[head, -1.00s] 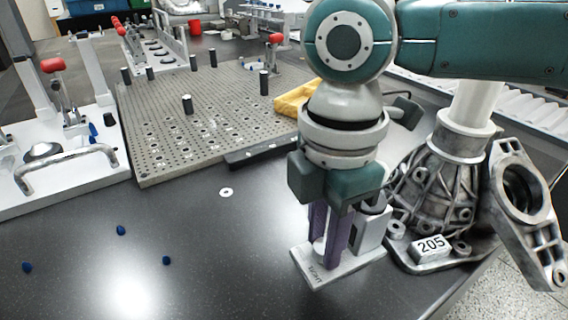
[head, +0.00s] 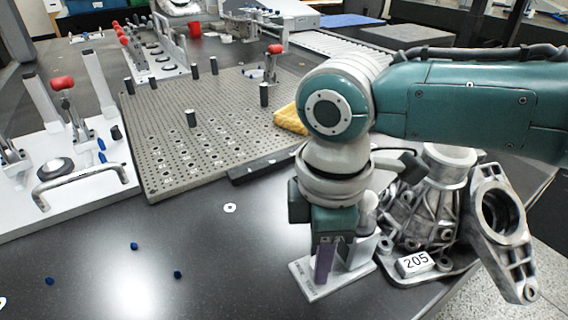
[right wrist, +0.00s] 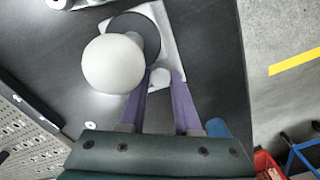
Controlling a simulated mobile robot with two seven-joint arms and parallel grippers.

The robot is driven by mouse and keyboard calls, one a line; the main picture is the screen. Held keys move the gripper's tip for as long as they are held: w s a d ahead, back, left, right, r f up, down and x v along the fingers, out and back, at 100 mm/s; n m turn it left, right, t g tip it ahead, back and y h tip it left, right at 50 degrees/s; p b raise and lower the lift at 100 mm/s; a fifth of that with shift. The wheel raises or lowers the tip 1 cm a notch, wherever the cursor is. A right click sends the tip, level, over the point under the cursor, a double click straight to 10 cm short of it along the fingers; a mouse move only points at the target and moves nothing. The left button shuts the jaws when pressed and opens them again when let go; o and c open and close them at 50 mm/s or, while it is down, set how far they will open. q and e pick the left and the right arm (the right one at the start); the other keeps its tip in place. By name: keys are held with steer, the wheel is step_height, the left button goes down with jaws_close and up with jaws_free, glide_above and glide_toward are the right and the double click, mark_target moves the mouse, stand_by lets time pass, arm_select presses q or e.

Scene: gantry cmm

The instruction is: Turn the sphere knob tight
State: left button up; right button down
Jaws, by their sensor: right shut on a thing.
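My right gripper (head: 324,276) points straight down over a pale base plate (head: 314,290) with small lettering. In the right wrist view, its two purple fingers (right wrist: 161,77) are shut on a small pale round knob (right wrist: 160,77) that stands on the base plate (right wrist: 178,50). A large white sphere (right wrist: 112,63) is beside the fingers, in front of a dark disc (right wrist: 136,32). In the head view the knob is hidden by the fingers, and the sphere (head: 368,206) is partly hidden behind the gripper. My left gripper is not in view.
A grey metal casting (head: 415,215) with a "205" tag (head: 416,262) stands close to the right. A perforated plate (head: 205,135) and a white fixture with a handle (head: 60,205) are further left. Several small blue pieces (head: 134,246) and a washer (head: 230,208) lie on the dark table.

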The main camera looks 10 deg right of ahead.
steer(key=shift+r+m+p, duration=0.1)
steer(key=shift+m+p, duration=0.85)
steer(key=shift+m, duration=0.55)
steer(key=c, duration=0.6)
jaws_free()
step_height(320, 180, up, 10)
steer(key=p, duration=0.4)
